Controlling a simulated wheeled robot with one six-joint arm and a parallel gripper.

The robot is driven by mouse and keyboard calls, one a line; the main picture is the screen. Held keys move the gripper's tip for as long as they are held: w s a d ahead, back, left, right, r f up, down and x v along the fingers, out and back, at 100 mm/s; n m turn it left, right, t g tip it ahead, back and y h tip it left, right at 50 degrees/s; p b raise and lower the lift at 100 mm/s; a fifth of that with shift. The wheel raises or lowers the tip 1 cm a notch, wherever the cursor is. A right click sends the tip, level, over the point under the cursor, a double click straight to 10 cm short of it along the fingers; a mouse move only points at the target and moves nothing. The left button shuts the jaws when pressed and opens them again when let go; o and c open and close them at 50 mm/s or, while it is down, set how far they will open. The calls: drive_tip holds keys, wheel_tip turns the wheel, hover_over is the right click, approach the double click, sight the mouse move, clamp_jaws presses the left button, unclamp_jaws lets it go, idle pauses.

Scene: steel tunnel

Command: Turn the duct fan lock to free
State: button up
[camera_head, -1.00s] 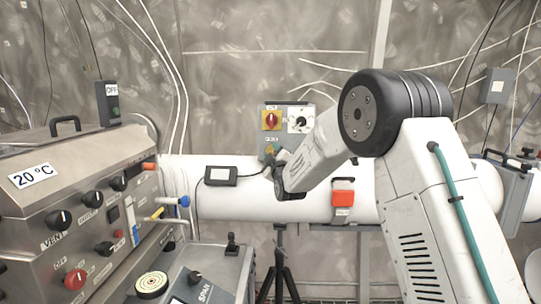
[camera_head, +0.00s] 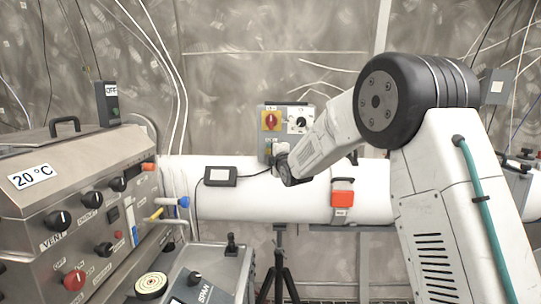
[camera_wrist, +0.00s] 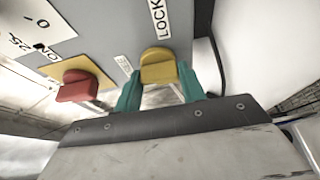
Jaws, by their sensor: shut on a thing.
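The duct fan lock is a yellow knob (camera_wrist: 158,66) on a grey panel (camera_head: 290,138), beside the labels LOCK (camera_wrist: 160,20) and a smaller one (camera_wrist: 123,64) that seems to read FREE. In the wrist view the teal fingers of my gripper (camera_wrist: 160,88) stand on either side of the knob and are shut on it. Which label the knob points at is not clear. In the head view the gripper is at the panel's lower part and hides the knob.
The white duct (camera_head: 240,203) runs behind, with an orange-red box (camera_head: 343,198). A steel console (camera_head: 75,200) fills the left.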

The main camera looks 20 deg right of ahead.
drive_tip(key=shift+a, duration=0.1)
idle(0.3)
drive_tip(key=o, duration=1)
drive_tip(key=s, duration=0.7)
drive_tip(key=shift+s+d, duration=0.35)
drive_tip(key=shift+s, duration=0.05)
